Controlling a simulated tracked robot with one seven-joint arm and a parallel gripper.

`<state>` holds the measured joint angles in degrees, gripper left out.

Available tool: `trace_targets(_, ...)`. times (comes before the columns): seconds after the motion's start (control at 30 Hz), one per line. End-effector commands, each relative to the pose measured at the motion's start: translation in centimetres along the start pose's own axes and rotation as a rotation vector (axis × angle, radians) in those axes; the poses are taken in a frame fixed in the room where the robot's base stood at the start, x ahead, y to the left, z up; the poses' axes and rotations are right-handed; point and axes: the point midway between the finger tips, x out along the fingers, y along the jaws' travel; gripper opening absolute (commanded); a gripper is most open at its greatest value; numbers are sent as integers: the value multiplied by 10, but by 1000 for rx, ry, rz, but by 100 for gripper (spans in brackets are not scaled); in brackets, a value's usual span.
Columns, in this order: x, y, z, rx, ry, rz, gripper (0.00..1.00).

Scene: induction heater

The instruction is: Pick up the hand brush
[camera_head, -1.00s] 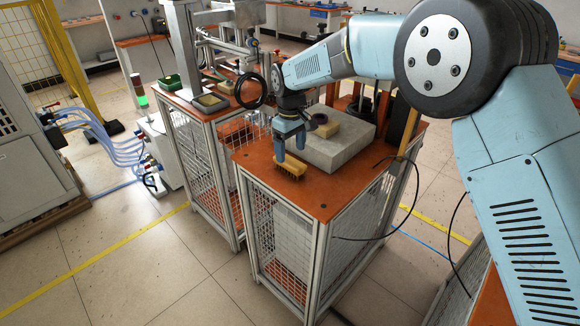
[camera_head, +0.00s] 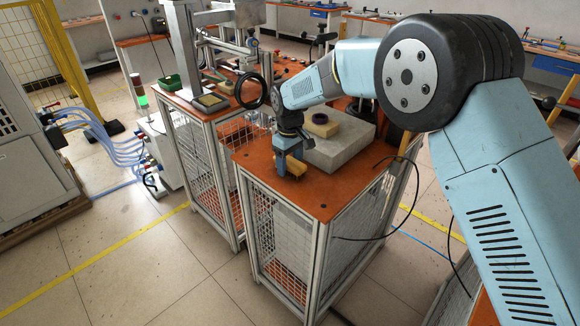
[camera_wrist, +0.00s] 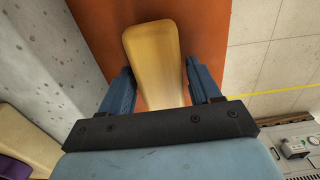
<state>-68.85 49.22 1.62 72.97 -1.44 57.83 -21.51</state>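The hand brush (camera_head: 297,168) lies on the orange top of the wire-sided bench (camera_head: 318,192), near its front left part. In the wrist view its yellow wooden back (camera_wrist: 153,62) lies lengthwise between the two blue fingers. My gripper (camera_head: 288,170) is down at the brush in the head view. In the wrist view my gripper (camera_wrist: 165,85) is open, with a finger on each side of the brush and a visible gap at each side. The brush's near end is hidden behind the gripper's body, and its bristles do not show in the wrist view.
A grey block (camera_head: 343,143) stands on the bench right behind the brush, with a wooden piece (camera_head: 322,125) and a purple ring on it. The block's side is close to my gripper's left in the wrist view. The bench top in front is clear.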

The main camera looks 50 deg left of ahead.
Motion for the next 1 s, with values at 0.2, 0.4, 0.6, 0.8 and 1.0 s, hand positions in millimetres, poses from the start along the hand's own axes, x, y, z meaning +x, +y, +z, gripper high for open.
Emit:
trace_targets(0.2,0,0,0,0,0,0,41)
trace_targets(0.4,0,0,0,0,0,0,22)
trace_targets(0.6,0,0,0,0,0,0,15)
trace_targets(0.8,-9,1,0,1,1,1,15)
trace_targets(1.0,-38,-2,3,0,3,0,15)
